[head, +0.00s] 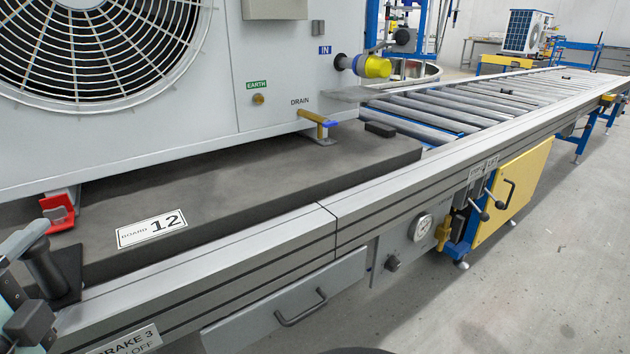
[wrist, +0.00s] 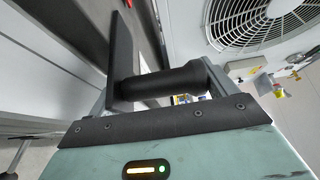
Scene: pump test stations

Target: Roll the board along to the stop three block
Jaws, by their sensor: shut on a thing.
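The board (head: 270,185) is a thick dark grey slab with a white "BOARD 12" label, lying on the conveyor under a large grey fan unit (head: 285,75). A dark handle (head: 42,268) stands at its near left corner. My gripper (head: 20,262) is at the left edge of the head view, shut on this handle. The wrist view shows the dark handle bar (wrist: 165,84) across the jaws and its upright plate (wrist: 122,62). A small black block (head: 380,129) is at the board's far right corner; I cannot tell whether it is the stop three block.
Free rollers (head: 470,105) run on beyond the board to the far right, with small dark blocks (head: 505,92) along them. A metal rail edges the conveyor. Below it are a drawer (head: 285,300), a gauge (head: 421,228) and a yellow cabinet (head: 510,195). The floor at right is clear.

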